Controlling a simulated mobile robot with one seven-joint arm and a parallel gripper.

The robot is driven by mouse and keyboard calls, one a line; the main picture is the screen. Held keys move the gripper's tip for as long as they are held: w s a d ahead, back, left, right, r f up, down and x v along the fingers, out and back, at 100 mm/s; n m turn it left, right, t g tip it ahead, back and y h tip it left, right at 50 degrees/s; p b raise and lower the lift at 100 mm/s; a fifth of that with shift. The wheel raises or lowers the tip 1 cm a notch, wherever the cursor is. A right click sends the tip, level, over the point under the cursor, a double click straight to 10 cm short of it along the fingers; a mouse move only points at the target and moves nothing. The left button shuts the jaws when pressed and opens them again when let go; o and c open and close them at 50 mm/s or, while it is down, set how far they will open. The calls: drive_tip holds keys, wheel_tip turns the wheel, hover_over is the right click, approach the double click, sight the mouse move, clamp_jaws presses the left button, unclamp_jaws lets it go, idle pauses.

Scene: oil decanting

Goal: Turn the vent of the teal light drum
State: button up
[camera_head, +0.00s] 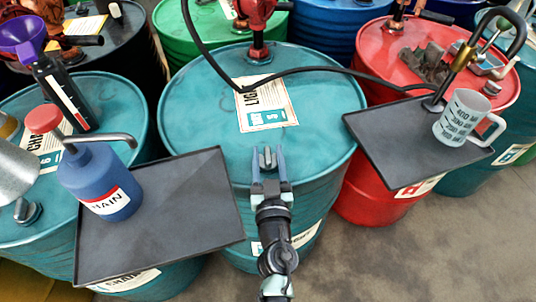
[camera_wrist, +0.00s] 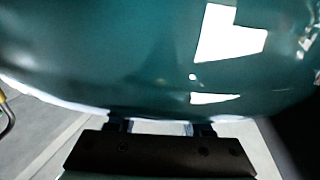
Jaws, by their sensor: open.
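The teal light drum (camera_head: 190,125) stands in the middle, with a white label reading "LIG..." on its lid. Its vent (camera_head: 267,157), a small grey winged knob, sits near the lid's front edge. My gripper (camera_head: 268,160) is open, its fingers either side of the vent in the head view. I cannot tell whether they touch it. In the wrist view my gripper's fingers (camera_wrist: 160,127) show low in the picture against the blurred teal drum (camera_wrist: 110,60). The vent cannot be made out there.
A dark tray (camera_head: 180,220) with a blue pump bottle (camera_head: 100,180) lies left. Another tray (camera_head: 385,150) with a measuring jug (camera_head: 461,117) lies right, by a red drum (camera_head: 370,205). A red pump (camera_head: 257,20) and black hose (camera_head: 320,69) cross the teal drum's rear.

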clamp_jaws()
